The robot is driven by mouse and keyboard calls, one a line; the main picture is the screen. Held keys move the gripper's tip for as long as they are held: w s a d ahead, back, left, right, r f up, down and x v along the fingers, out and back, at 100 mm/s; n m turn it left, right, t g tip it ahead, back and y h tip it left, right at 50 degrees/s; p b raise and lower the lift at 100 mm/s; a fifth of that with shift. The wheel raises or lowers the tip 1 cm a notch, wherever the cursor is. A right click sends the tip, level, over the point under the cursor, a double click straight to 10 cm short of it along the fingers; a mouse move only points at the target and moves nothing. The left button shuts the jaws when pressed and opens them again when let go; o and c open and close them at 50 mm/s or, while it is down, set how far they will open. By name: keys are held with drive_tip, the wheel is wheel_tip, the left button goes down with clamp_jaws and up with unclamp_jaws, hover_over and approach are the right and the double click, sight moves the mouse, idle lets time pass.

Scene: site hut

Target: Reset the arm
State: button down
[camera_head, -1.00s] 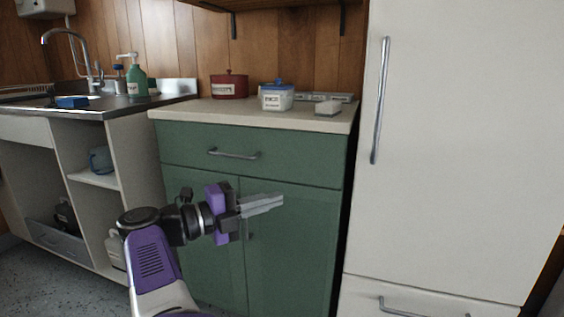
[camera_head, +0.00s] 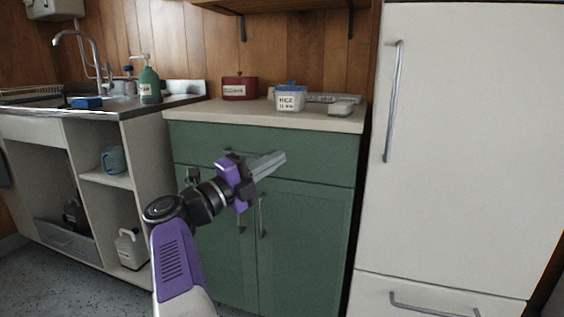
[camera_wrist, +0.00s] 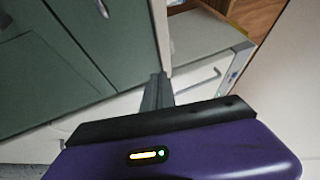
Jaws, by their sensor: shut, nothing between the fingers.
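My gripper (camera_head: 268,164) is raised in front of the green cabinet (camera_head: 300,225), about level with the gap between its drawer and doors. Its fingers are together with nothing between them and point to the right. It hides part of the drawer's handle. In the wrist view, my gripper's fingers (camera_wrist: 157,92) are seen edge on and close together, with the green cabinet (camera_wrist: 60,70) on the left.
A tall white fridge (camera_head: 460,150) stands at the right. The sink unit (camera_head: 100,110) with open shelves is at the left. Floor is visible at lower left.

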drive_tip(key=s+d+f+n+t+y, duration=0.3)
drive_tip(key=d+f+n+t, duration=0.4)
drive_tip(key=d+n+t, duration=0.25)
drive_tip(key=s+d+f+n+t+y, duration=0.1)
drive_tip(key=s+d+f+n+y, duration=0.2)
drive_tip(key=s+f+n+y, duration=0.45)
drive_tip(key=s+d+f+n+t+y, duration=0.1)
drive_tip(key=s+d+f+n+y, duration=0.2)
drive_tip(key=s+f+n+y, duration=0.4)
drive_tip(key=s+d+f+n+g+h, duration=0.1)
drive_tip(key=s+d+f+n+g, duration=0.15)
drive_tip(key=s, duration=1.15)
drive_tip(key=s+d+f+n+g+p, duration=0.1)
drive_tip(key=s+d+f+g, duration=0.2)
drive_tip(key=s, duration=1)
drive_tip(key=s+d+f+n+g+h, duration=0.15)
drive_tip(key=s+g, duration=0.35)
drive_tip(key=s, duration=0.9)
wheel_tip(320, 180, up, 38)
drive_tip(key=p, duration=3.8)
drive_tip(key=shift+a+f+y, duration=0.25)
drive_tip(key=shift+a+y, duration=0.05)
drive_tip(key=shift+a, duration=0.05)
